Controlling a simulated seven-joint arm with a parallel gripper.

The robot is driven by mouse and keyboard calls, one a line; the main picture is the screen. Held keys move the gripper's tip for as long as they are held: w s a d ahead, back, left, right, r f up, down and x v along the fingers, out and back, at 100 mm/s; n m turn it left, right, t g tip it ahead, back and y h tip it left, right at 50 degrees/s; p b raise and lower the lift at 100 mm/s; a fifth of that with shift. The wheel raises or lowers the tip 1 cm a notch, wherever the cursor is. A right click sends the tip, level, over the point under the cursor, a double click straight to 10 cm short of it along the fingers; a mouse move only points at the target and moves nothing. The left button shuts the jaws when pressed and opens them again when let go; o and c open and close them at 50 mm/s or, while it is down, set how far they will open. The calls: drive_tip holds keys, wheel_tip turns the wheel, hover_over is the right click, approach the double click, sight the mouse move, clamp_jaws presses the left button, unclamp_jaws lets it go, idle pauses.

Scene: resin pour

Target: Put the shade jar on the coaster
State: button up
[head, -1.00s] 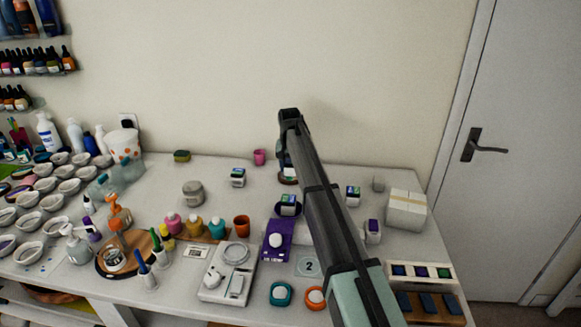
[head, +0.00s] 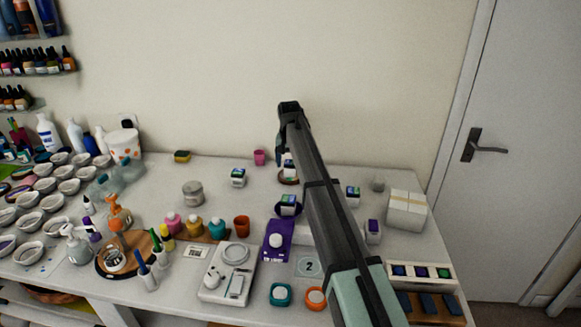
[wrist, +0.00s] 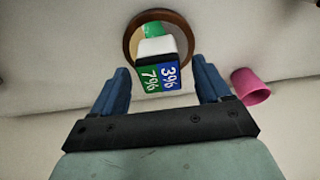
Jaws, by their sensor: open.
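A small shade jar with a white body and a dark lid labelled blue and green (wrist: 157,70) stands on a round brown-rimmed disc, apparently the coaster (wrist: 130,38). In the head view this jar (head: 290,170) and the disc's rim (head: 288,181) are at the back, partly hidden by my arm. My gripper (wrist: 162,82) is open, its two blue fingers on either side of the jar with gaps visible. In the head view my gripper (head: 283,158) is mostly hidden behind my arm, above the disc.
A pink cup (head: 259,157) stands left of the disc. Similar jars stand nearby: one at left (head: 238,178), one on a dark round base (head: 288,203) and others at right (head: 353,196). A white box (head: 405,210) is at the right. Bare table lies behind the grey tin (head: 193,193).

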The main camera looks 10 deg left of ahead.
sight(290, 165)
wheel_tip(290, 165, up, 9)
drive_tip(key=s, duration=0.1)
drive_tip(key=shift+s+r, duration=0.2)
drive_tip(key=shift+s, duration=0.05)
